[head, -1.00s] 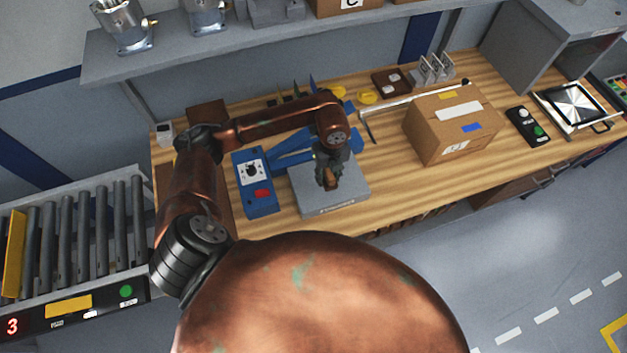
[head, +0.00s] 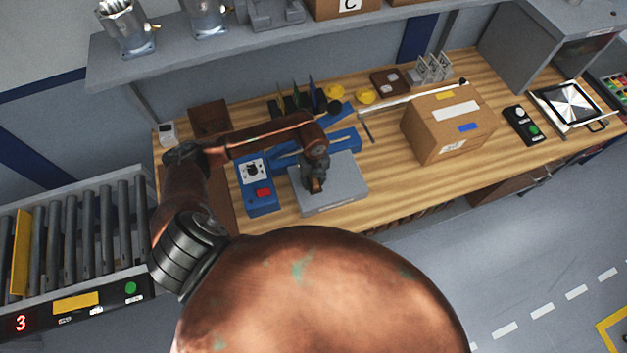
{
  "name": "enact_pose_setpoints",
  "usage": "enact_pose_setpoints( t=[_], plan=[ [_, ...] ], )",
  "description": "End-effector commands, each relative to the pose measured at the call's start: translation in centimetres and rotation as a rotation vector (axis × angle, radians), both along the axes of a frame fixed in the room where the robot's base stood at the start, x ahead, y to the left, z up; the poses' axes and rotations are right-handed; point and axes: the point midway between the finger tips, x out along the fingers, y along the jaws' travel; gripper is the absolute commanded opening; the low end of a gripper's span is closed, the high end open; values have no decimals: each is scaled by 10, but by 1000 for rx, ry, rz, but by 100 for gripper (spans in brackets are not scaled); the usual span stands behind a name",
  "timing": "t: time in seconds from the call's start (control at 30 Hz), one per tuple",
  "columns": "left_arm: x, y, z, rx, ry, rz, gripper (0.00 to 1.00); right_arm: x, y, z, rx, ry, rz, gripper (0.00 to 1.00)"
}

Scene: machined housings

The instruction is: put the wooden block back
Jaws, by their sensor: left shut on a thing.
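My left gripper (head: 315,183) points down over the grey flat plate (head: 345,190) on the bench. It is shut on a small brown piece, which looks like the wooden block (head: 317,187). The fingers hide most of the block. I cannot tell whether the block touches the plate or hangs just above it. My right gripper is not in view.
A blue box with a dial and red button (head: 258,185) stands left of the plate. A blue fixture (head: 343,139) lies behind it. A cardboard box (head: 448,125) stands to the right. Bare wood lies between plate and carton. A shelf (head: 270,35) runs above the back.

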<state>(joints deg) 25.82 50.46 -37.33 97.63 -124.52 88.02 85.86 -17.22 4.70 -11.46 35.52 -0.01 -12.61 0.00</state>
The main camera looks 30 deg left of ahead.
Motion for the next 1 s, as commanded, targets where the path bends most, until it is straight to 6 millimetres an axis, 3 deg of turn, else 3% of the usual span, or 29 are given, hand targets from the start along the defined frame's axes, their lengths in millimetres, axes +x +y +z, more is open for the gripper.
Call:
enact_pose_setpoints(
  t=[0.17, 0.2, 0.4, 0.77, 1.0],
  plan=[
    [0, 0, -4, 0, 0, 0, 6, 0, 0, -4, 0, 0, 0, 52],
    [0, 0, -3, 0, 0, 0, 35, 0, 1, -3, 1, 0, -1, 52],
    [0, 0, -3, 0, 0, 0, 48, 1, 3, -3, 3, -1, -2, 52],
    [0, 0, 2, 0, 0, 0, 49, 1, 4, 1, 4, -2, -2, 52],
    [2, 0, 37, 0, -6, -1, 49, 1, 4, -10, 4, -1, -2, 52]
  ],
)
